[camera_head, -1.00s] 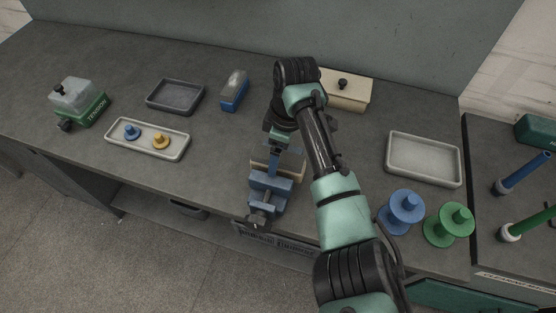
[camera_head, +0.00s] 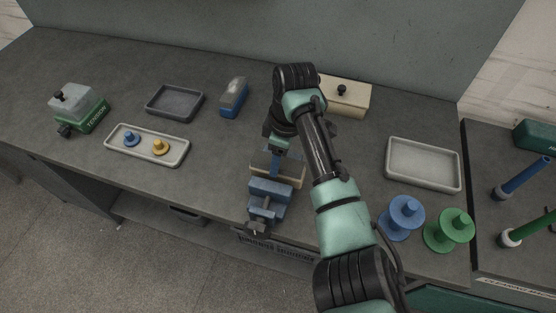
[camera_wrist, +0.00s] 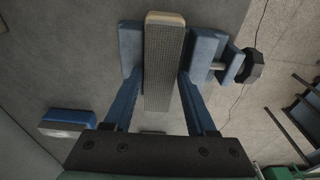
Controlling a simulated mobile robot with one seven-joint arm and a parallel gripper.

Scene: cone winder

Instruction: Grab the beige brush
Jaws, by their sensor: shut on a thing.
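The beige brush (camera_head: 292,176) is a long block with a beige body and a grey bristle face, at the blue vise (camera_head: 268,190) near the bench's front edge. In the wrist view the brush (camera_wrist: 163,62) runs lengthwise between the two blue fingers of my gripper (camera_wrist: 162,84). My gripper (camera_head: 276,161) is shut on it from above. Blue vise blocks (camera_wrist: 205,52) show on both sides of the brush. My arm hides part of the area behind it, and I cannot tell whether the vise touches the brush.
A blue brush (camera_head: 234,97), a dark tray (camera_head: 174,117) and a light tray (camera_head: 172,157) with two small spools stand left. A beige lidded box (camera_head: 345,98) is behind my arm. An empty tray (camera_head: 400,182), blue spool (camera_head: 402,229) and green spool (camera_head: 449,240) stand right.

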